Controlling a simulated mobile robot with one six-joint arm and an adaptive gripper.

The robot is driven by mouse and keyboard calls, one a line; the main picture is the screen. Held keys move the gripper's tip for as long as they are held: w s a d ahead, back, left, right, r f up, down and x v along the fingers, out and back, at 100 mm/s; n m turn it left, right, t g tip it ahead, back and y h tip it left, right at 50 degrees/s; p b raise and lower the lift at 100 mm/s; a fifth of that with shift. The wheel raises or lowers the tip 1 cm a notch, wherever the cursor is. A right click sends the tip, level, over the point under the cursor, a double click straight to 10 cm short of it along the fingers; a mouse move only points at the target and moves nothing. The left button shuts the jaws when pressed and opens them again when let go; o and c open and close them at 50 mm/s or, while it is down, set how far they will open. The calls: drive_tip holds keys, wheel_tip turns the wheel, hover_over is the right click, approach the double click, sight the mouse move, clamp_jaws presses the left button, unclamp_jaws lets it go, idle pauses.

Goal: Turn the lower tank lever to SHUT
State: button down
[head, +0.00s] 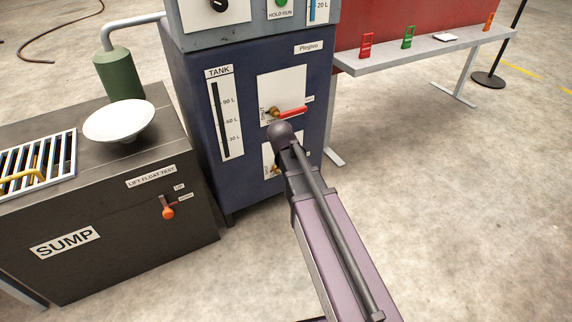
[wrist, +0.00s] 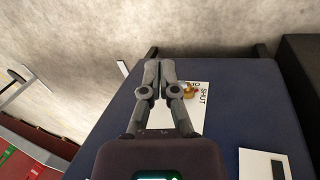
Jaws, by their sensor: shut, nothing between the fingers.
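The blue tank cabinet (head: 195,100) has two white lever plates on its front. The upper lever (head: 290,112), with a red handle and brass pivot, points right. Below it, the lower lever's plate (head: 268,160) is partly hidden by my arm, with a bit of brass (head: 275,170) showing. In the wrist view the picture is turned round; the lower plate (wrist: 190,122) shows a SHUT label and the lower lever's brass pivot (wrist: 190,91). My gripper (wrist: 160,68) is shut and empty, its fingertips just beside the pivot in the picture. The lower lever's handle is hidden; contact cannot be told.
A dark sump box (head: 100,240) with an orange-knobbed lever (head: 168,212) stands at left, carrying a white dish (head: 120,119). A grey shelf (head: 400,55) with small coloured items is at back right. The floor at right (head: 450,200) is clear.

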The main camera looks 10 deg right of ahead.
drive_tip(key=w+a+f+n+t+h+b, duration=0.1)
drive_tip(key=w+a+h+b, duration=0.1)
drive_tip(key=w, duration=0.6)
drive_tip(key=w+a+f+n+t+h+b, duration=0.1)
drive_tip(key=w+a+h+b, duration=0.1)
drive_tip(key=w, duration=0.6)
drive_tip(key=shift+a+f+h+b, duration=0.25)
drive_tip(key=shift+a+b, duration=0.25)
drive_tip(key=shift+a, duration=0.55)
drive_tip(key=shift+d+f, duration=0.1)
drive_tip(key=b+x, duration=0.6)
drive_tip(key=x, duration=0.1)
drive_tip(key=shift+w+d+f, duration=0.1)
drive_tip(key=shift+f, duration=0.15)
drive_tip(key=shift+b+x, duration=0.7)
drive_tip(key=shift+x, duration=0.4)
drive_tip(key=shift+d+r, duration=0.1)
